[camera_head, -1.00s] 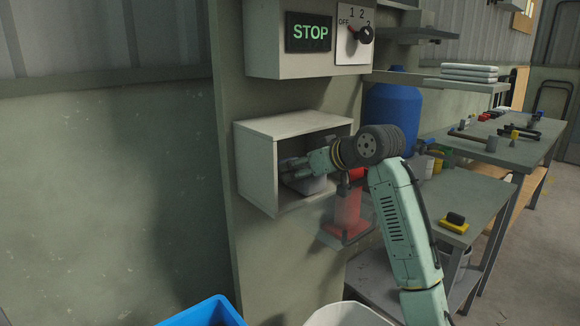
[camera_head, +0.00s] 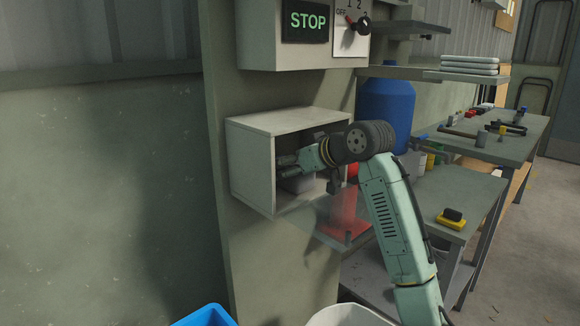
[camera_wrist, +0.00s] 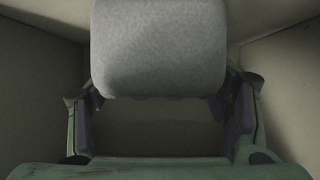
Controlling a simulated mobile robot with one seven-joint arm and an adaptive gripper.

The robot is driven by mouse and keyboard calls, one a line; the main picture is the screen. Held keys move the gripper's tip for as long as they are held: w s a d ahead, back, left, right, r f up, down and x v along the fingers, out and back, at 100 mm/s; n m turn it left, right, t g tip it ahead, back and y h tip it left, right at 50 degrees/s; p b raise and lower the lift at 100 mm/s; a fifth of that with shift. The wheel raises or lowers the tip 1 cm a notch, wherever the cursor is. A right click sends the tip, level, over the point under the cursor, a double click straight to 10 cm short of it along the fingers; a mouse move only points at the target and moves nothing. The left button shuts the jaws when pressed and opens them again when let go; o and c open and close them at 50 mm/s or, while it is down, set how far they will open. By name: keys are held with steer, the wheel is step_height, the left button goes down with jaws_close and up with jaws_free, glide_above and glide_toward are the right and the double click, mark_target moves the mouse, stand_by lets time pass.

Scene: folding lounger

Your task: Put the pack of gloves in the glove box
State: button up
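The pack of gloves, a light grey block with rounded edges, is inside the open-fronted glove box (camera_head: 262,178) in the head view, low in the box and partly hidden (camera_head: 299,184). In the wrist view the pack (camera_wrist: 160,48) fills the top middle. My gripper (camera_head: 287,164) reaches into the box from the right, its fingers pointing left, close above the pack. In the wrist view my gripper's fingers (camera_wrist: 160,108) stand wide apart at the pack's lower corners. Their tips are hidden by the pack, so I cannot tell whether they press on it.
The box walls stand close on both sides in the wrist view. A red object (camera_head: 345,212) and a blue drum (camera_head: 386,108) are right of the box. A blue bin (camera_head: 207,316) and a white bin (camera_head: 345,315) are below. A switch panel (camera_head: 349,34) hangs above.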

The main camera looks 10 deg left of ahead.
steer(key=shift+o, duration=0.5)
steer(key=shift+r, duration=0.15)
steer(key=b+v, duration=0.2)
steer(key=v, duration=1)
